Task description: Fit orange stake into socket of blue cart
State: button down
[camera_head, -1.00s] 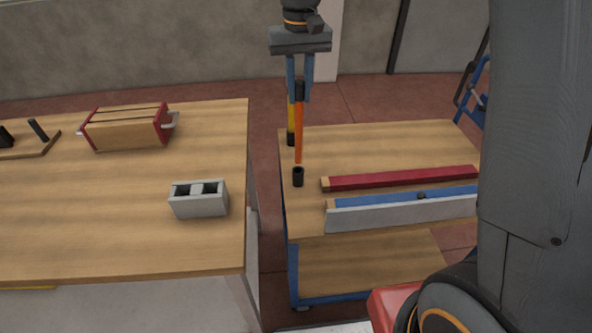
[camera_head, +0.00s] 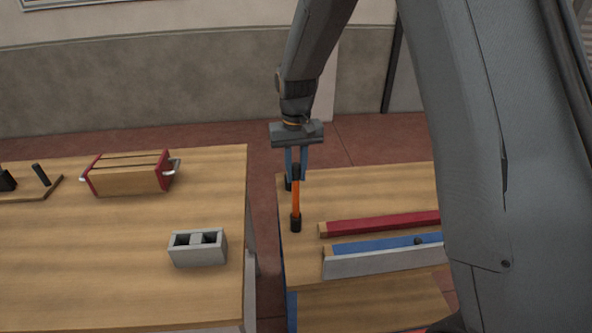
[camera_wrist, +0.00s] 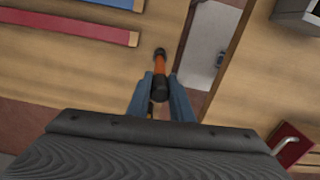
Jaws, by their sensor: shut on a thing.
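My gripper (camera_head: 296,176) is shut on the stake's black upper end. In the wrist view the black end of the stake (camera_wrist: 160,88) sits between my gripper's blue fingers (camera_wrist: 161,92), with the socket (camera_wrist: 160,51) beyond it. How deep the stake sits is hidden.
Red (camera_head: 380,222) and blue (camera_head: 385,242) bars and a pale bar (camera_head: 385,262) lie on the cart, right of the socket. A second black socket (camera_head: 288,184) is partly hidden behind my gripper. The wooden table (camera_head: 110,235) at left holds a grey block (camera_head: 198,250), across a gap.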

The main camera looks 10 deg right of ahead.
jog(key=c, duration=1.6)
grip_release()
notch_tip(320, 180, up, 12)
jog(key=b, duration=0.3)
jog(key=shift+f, duration=0.15)
jog(key=shift+s+d, duration=0.15)
jog(key=shift+d, duration=0.05)
jog(key=shift+m+t, duration=0.4)
jog(key=shift+t, duration=0.2)
jog(key=s+d+f, duration=0.3)
jog(key=s, duration=0.3)
jog(key=s+d+f, duration=0.4)
jog(key=s, duration=0.3)
jog(key=s+d+f, duration=0.3)
jog(key=s+d, duration=0.1)
jog(key=s, duration=0.3)
jog(key=shift+s+d+f, duration=0.15)
jog(key=shift+s+f, duration=0.1)
jog(key=shift+f, duration=0.1)
